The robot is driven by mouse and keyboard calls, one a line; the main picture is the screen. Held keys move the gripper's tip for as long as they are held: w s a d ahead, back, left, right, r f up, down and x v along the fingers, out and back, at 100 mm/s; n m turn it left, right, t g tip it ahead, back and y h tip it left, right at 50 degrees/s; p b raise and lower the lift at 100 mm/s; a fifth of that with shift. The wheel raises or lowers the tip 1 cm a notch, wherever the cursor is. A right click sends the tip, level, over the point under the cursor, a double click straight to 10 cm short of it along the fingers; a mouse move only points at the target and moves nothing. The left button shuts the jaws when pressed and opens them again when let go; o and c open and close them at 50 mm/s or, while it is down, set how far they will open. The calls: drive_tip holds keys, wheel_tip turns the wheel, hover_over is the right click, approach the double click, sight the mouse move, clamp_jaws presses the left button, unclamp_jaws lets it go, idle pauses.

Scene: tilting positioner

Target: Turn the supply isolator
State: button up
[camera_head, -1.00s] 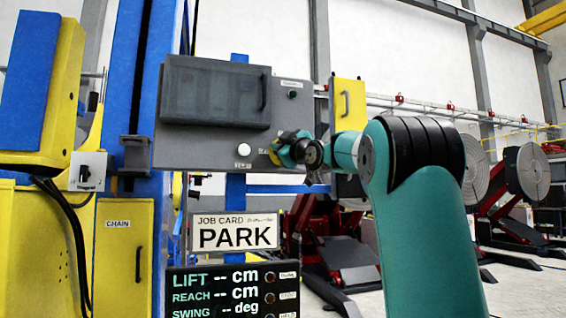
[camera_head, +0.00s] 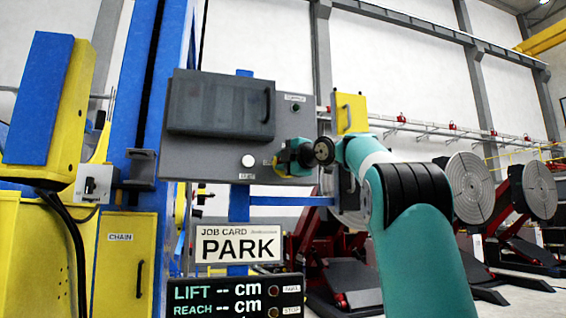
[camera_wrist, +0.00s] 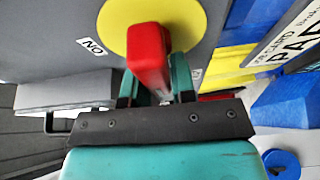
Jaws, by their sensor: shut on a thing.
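The supply isolator has a red handle (camera_wrist: 148,55) on a round yellow plate (camera_wrist: 188,14), seen close up in the wrist view. A white ON label (camera_wrist: 93,46) sits beside the plate. My gripper (camera_wrist: 156,86) has its teal fingers on both sides of the red handle and is shut on it. In the head view my gripper (camera_head: 281,160) is at the lower right of the grey control panel (camera_head: 210,158). There my gripper and wrist hide most of the isolator, and only a little yellow shows.
The panel carries a dark handled cover (camera_head: 218,103), a white button (camera_head: 248,161) and a small green button (camera_head: 296,107). A PARK job card (camera_head: 238,244) and a LIFT/REACH/SWING display (camera_head: 235,296) hang below. A yellow handled box (camera_head: 351,114) stands right of the panel.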

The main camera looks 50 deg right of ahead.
drive_tip(key=shift+d+f, duration=0.15)
drive_tip(key=shift+d, duration=0.1)
idle(0.3)
drive_tip(key=o, duration=0.9)
drive_tip(key=shift+d, duration=0.15)
drive_tip(key=shift+c, duration=0.2)
drive_tip(key=shift+a+n, duration=0.25)
drive_tip(key=shift+n, duration=0.05)
drive_tip(key=s+a+b, duration=0.2)
drive_tip(key=s+b, duration=0.2)
drive_tip(key=s, duration=1.3)
drive_tip(key=shift+s+a+b, duration=0.15)
drive_tip(key=shift+a+b, duration=0.2)
